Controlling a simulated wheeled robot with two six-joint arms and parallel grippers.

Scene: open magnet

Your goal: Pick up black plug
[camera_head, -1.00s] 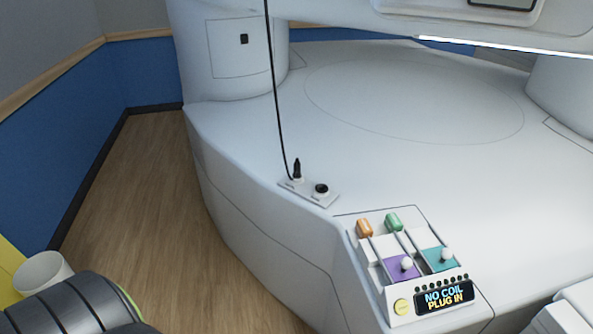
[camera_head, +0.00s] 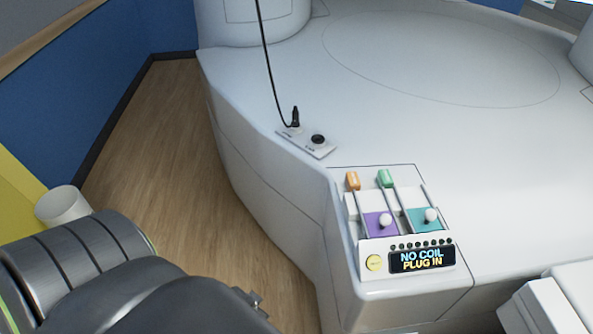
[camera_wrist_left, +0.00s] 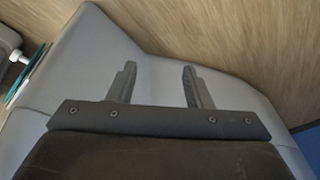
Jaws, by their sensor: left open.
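The black plug (camera_head: 295,117) stands upright in a small light socket plate on the edge of the white machine. A thin black cable (camera_head: 268,60) runs from it up out of the head view. Beside it on the plate is an empty-looking dark round socket (camera_head: 318,139). In the left wrist view my left gripper (camera_wrist_left: 157,75) is open and empty, with its two fingers over the machine's white side. The plug does not show in that view. In the head view my left arm is at the lower left, well apart from the plug. My right gripper is not in view.
A white cylinder (camera_head: 62,205) stands at the left. The machine's top is clear.

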